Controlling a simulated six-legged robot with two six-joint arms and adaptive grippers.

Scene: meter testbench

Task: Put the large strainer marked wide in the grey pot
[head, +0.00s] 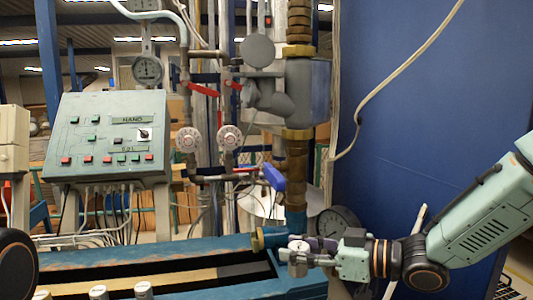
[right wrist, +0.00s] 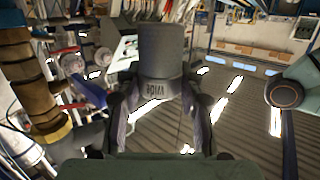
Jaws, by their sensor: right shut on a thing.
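The large strainer (right wrist: 162,50) is a dark grey cylinder with a lighter band marked WIDE, which reads upside down in the right wrist view. My right gripper (right wrist: 158,100) is shut on it around the marked band. In the head view my right gripper (head: 312,252) holds the strainer (head: 298,259) over the right part of the blue bench, in front of the pipework. A grey housing (head: 308,88) on the upright brass pipe may be the grey pot; I cannot tell for certain. My left gripper is not in view.
A control panel (head: 108,138) stands at the left behind the blue bench (head: 75,258). Small silver cylinders (head: 143,290) stand at the bench's front edge. A blue valve handle (head: 273,177) and a dark round gauge (head: 336,224) are close to my right gripper. A blue wall (head: 420,100) is at the right.

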